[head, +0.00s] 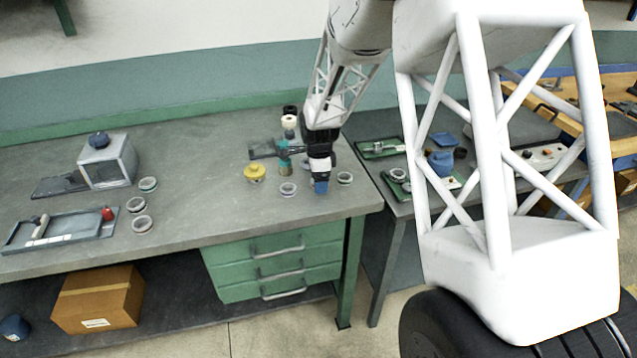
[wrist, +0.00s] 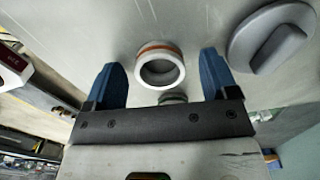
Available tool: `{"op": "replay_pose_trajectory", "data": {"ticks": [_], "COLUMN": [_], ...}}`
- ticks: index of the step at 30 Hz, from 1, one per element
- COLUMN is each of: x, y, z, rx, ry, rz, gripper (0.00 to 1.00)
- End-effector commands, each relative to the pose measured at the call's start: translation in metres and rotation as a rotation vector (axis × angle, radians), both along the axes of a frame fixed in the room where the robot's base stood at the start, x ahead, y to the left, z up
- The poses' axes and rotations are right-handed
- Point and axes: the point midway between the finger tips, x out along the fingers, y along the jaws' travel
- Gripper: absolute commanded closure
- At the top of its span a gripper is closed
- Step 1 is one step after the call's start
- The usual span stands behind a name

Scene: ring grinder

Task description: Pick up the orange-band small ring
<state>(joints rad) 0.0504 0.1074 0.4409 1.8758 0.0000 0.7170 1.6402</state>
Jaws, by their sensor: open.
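The orange-band small ring (wrist: 160,78) is a pale ring with an orange stripe near its rim. In the wrist view it shows between the two blue fingers, beyond the gripper body and apart from both fingers. My gripper (head: 321,186) is open and empty, pointing down above the front right part of the grey bench in the head view. Two small rings, one to its left (head: 288,189) and one to its right (head: 344,178), are near it there. I cannot tell from the head view which carries the orange band.
Another ring (wrist: 173,98) is partly hidden behind my gripper body. A grey disc with a raised grip (wrist: 270,45) is right of the fingers. On the bench (head: 210,210) are a yellow piece (head: 254,172), a teal tool (head: 284,158) and, far left, several rings and a tray (head: 60,235).

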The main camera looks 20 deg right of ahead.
Motion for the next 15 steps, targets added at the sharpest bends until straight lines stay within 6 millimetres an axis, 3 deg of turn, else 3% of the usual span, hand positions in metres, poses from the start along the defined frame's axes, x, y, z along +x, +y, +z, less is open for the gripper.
{"op": "replay_pose_trajectory", "data": {"ticks": [13, 15], "x": [0.0, 0.0], "y": [0.0, 0.0], "z": [0.0002, 0.0002], "rx": [0.0, 0.0], "ry": [0.0, 0.0], "rz": [0.0, 0.0], "gripper": [0.2, 0.28]}}
